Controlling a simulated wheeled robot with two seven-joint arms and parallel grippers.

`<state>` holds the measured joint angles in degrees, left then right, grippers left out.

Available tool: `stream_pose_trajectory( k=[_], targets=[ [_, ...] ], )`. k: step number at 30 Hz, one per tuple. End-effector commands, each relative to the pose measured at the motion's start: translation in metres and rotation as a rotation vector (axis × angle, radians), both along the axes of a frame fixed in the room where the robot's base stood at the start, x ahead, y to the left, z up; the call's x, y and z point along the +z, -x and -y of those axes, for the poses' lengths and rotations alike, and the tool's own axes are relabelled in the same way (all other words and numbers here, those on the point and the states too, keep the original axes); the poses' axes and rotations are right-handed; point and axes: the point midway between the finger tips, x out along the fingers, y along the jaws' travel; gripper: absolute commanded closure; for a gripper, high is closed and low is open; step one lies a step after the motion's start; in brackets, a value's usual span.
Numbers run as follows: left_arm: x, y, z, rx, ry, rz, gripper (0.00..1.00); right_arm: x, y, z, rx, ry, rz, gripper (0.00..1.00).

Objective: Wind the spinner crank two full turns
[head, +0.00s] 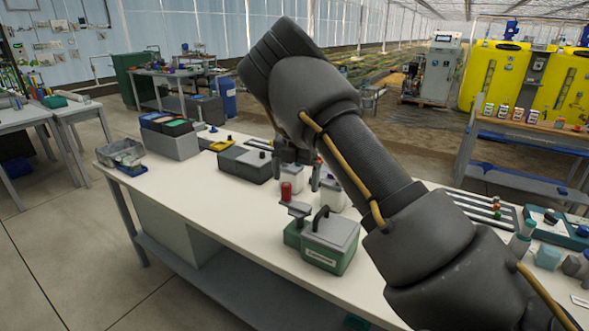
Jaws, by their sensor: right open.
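The spinner (333,254) is a green box with a grey lid and a black carry handle, standing on the near part of the white bench. Its crank (297,209) is a grey arm at the box's left side with an upright red knob (286,191). My right arm reaches in from the lower right. Its gripper (297,175) is open and points down, above and behind the red knob in the picture, with nothing seen between the fingers. I cannot tell its exact distance from the knob. My left gripper is out of view.
White containers (331,194) stand behind the spinner, partly hidden by my arm. A dark grey box (245,164), a bin with colored lids (171,138) and a grey tray (122,154) stand farther left. The white bench (205,192) is bare along its front left.

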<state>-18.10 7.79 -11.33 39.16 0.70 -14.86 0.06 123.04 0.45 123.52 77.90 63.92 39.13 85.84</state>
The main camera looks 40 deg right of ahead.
Motion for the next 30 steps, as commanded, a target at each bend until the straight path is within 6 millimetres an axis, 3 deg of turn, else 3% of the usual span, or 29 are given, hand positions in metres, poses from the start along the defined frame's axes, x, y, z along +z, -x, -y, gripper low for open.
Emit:
stream_pose_trajectory(
  k=[6, 12, 25, 30],
  targets=[
    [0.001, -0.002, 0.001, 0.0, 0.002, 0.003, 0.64, -0.041, 0.0, -0.001, 0.001, 0.0, -0.003, 0.0],
    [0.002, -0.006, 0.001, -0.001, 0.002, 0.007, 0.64, -0.065, -0.001, -0.001, 0.001, -0.001, -0.001, 0.0],
    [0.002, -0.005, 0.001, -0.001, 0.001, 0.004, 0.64, -0.076, -0.001, -0.002, 0.003, 0.0, 0.0, 0.0],
    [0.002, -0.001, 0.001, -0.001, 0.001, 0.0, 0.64, -0.075, -0.001, -0.002, 0.003, 0.0, 0.0, 0.2]
  ],
)
